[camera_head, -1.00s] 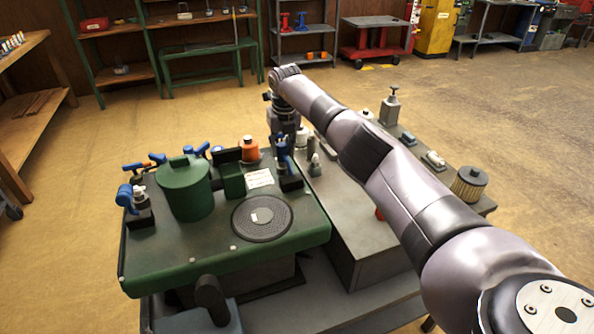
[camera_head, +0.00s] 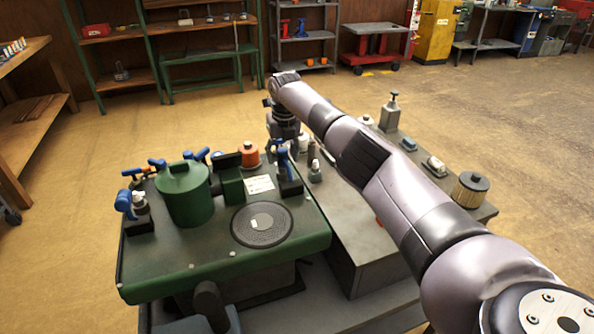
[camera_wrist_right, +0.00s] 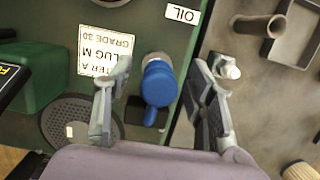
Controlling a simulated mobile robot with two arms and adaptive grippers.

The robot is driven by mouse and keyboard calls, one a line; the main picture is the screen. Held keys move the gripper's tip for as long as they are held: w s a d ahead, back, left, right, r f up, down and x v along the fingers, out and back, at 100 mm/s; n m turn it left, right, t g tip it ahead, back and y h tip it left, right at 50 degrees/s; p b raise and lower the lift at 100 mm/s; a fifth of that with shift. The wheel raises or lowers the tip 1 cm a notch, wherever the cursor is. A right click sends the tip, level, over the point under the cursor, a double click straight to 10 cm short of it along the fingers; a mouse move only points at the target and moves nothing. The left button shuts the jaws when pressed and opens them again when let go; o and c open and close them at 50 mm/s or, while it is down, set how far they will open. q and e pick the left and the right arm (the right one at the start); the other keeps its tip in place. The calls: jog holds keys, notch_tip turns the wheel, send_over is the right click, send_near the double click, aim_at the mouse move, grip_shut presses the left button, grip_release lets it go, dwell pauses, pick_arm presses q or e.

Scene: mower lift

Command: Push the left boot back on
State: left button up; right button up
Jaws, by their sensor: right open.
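A green mower deck (camera_head: 170,255) carries two blue boots. The left blue boot (camera_head: 123,200) is at the deck's left edge, tilted against a whitish plug on a black block. The right blue boot (camera_head: 282,162) stands over another black block by the deck's right edge. My right gripper (camera_head: 283,140) points down by this right boot. In the right wrist view, the right gripper (camera_wrist_right: 162,108) is open, with a blue boot (camera_wrist_right: 157,84) between its fingers, nearer one finger. I cannot tell whether it touches. My left gripper is not in view.
A green canister (camera_head: 186,195), an orange-capped part (camera_head: 249,157) and a round black grille (camera_head: 262,225) are on the deck. A grey bench (camera_head: 350,225) adjoins on the right, holding a filter (camera_head: 470,190) and small parts. My right arm crosses above it.

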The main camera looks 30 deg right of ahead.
jog(key=p+v, duration=0.3)
jog(key=w+p+v, duration=0.1)
jog(key=p+v, duration=0.1)
jog(key=v, duration=0.2)
jog(key=shift+w+d+r+p, duration=0.15)
jog(key=shift+w+d+p, duration=0.05)
jog(key=shift+p, duration=0.2)
dwell(0.3)
